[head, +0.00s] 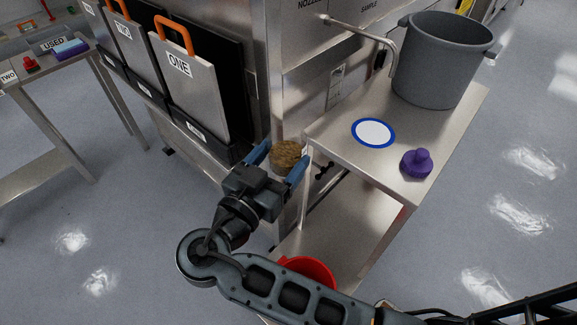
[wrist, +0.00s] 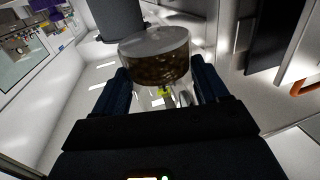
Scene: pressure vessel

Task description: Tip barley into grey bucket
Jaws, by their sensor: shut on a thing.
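My gripper (head: 277,164) is shut on a clear round container of brown grain, the barley (head: 286,155). The container also shows in the wrist view (wrist: 155,62), held between the two blue fingers, with a pale flat top. It is in the air left of the steel table, in front of the cabinet. The grey bucket (head: 441,62) stands upright at the back right of the steel table (head: 345,155), well to the right of my gripper. The inside floor of the bucket is hidden.
On the table are a blue-rimmed white disc (head: 373,132) and a purple knobbed object (head: 416,163). A bent metal spout (head: 375,40) reaches out left of the bucket. A red bowl (head: 308,272) is low down, partly behind my arm. Panels with orange handles (head: 190,85) stand left.

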